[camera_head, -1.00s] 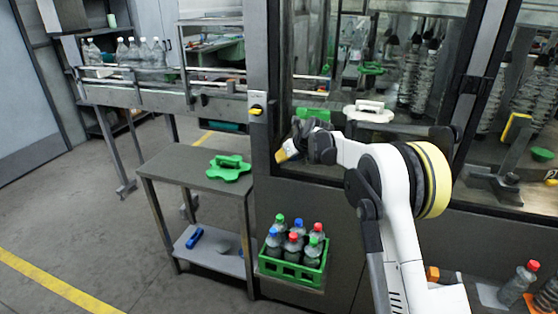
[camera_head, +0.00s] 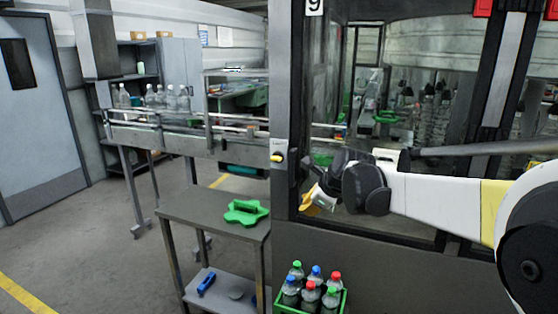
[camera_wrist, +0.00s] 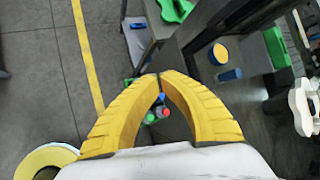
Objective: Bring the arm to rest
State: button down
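My gripper (camera_head: 308,204) is in front of the machine's doorway in the head view, right of the small grey table and above the bottle crate. In the wrist view my gripper's (camera_wrist: 160,75) two yellow ridged fingers curve together and their tips meet. Nothing is held between them; bottle caps far below show through the gap. My white arm reaches in from the right side of the head view, with its forearm roughly level.
A small table (camera_head: 190,208) carries a green handled piece (camera_head: 246,212). A green crate (camera_head: 343,303) of capped bottles stands low beside it. The machine's dark frame (camera_head: 282,100) is close to my gripper. A conveyor (camera_head: 190,140) with clear bottles lies behind. Floor at left is clear.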

jog(key=s+d+f+n+h+b, duration=0.1)
jog(key=s+d+f+n, duration=0.2)
jog(key=s+n, duration=0.4)
jog(key=s+d+f+n+h+b, duration=0.1)
jog(key=s+n, duration=0.7)
jog(key=s, duration=0.8)
jog(key=s+d+f+n+h+b, duration=0.1)
jog(key=s+d+f+n, duration=0.5)
jog(key=s, duration=0.6)
jog(key=shift+s+n+h+b, duration=0.3)
jog(key=shift+s+n+b, duration=0.05)
jog(key=shift+n+b, duration=0.4)
jog(key=shift+d, duration=0.1)
